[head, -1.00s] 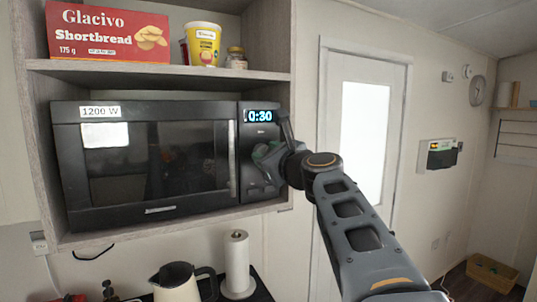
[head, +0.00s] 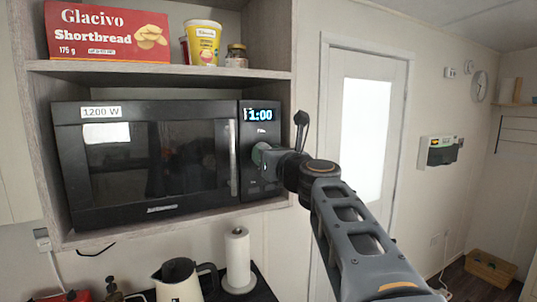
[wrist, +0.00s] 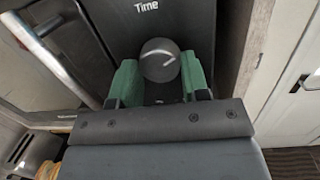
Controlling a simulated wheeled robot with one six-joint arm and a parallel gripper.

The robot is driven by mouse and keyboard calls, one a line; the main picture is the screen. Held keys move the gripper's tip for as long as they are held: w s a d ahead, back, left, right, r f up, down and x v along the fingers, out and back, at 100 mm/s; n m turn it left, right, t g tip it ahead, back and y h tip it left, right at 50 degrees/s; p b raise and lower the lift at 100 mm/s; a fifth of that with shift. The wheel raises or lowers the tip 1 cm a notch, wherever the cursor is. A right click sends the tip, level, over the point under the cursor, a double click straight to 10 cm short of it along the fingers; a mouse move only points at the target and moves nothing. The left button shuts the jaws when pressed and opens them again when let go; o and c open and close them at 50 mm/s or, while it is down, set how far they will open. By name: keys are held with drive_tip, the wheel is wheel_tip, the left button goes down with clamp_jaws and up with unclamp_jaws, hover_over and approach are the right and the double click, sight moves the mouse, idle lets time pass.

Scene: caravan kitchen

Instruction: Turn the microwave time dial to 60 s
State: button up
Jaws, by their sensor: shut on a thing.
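The black microwave (head: 150,205) stands in a wooden shelf bay with its door shut. In the head view my gripper (head: 260,153) is at the microwave's control panel and hides the dial.
The microwave door handle (head: 233,158) is just left of the control panel. A shortbread box (head: 108,32), a yellow tub (head: 203,42) and a small jar (head: 236,56) stand on the shelf above. A kettle (head: 178,283) and a paper roll (head: 238,260) stand below.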

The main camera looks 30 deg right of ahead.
idle(0.3)
drive_tip(key=o, duration=0.9)
drive_tip(key=shift+o, duration=0.2)
